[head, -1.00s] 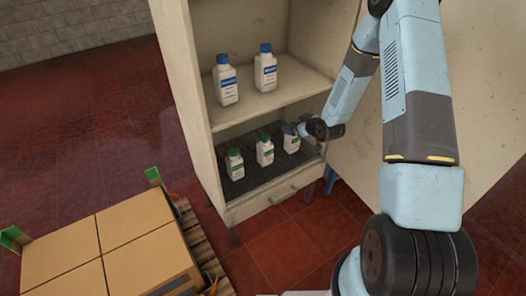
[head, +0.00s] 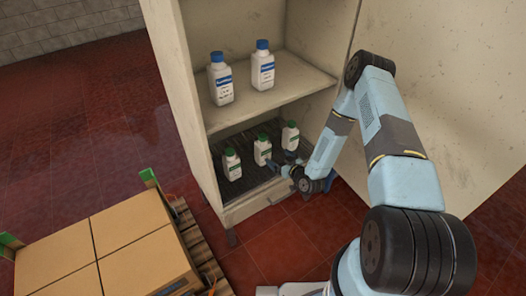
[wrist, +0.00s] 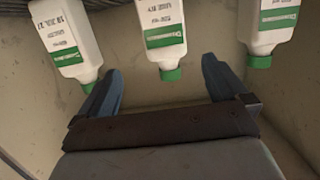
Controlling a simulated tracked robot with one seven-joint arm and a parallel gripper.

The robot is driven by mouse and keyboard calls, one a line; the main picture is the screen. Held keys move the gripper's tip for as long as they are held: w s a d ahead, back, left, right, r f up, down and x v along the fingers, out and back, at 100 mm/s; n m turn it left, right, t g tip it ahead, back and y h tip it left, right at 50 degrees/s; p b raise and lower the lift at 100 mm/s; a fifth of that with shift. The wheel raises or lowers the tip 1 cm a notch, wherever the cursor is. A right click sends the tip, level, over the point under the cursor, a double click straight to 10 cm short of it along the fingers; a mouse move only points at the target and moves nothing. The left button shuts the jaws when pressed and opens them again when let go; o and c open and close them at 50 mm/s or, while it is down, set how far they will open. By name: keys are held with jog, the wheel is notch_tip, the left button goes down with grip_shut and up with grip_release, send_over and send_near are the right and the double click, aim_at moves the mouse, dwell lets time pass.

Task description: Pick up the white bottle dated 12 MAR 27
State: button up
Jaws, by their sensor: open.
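White bottles with green caps and green labels stand in a row on the lower shelf: a left one (head: 231,165), a middle one (head: 262,151) and a right one (head: 290,136). My gripper (head: 282,163) is open and empty in front of this row, near the middle and right bottles. In the wrist view the bottles appear upside down. The open fingers (wrist: 163,88) point towards the middle bottle (wrist: 162,35) there, apart from it. The left bottle (wrist: 66,38) there seems to read 18 JUL 27. The other dates are too blurred to read.
Two white bottles with blue caps, one left (head: 220,80) and one right (head: 263,66), stand on the upper shelf (head: 290,85). The cabinet door (head: 440,90) is open at the right. Cardboard boxes (head: 110,245) on a pallet stand at the lower left.

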aim_at(263, 146)
jog(key=x, duration=1.2)
jog(key=shift+w+a, duration=0.1)
jog(key=shift+a, duration=0.4)
jog(key=shift+c, duration=0.2)
jog(key=c, duration=1.5)
jog(key=shift+o, duration=0.2)
jog(key=shift+r, duration=0.1)
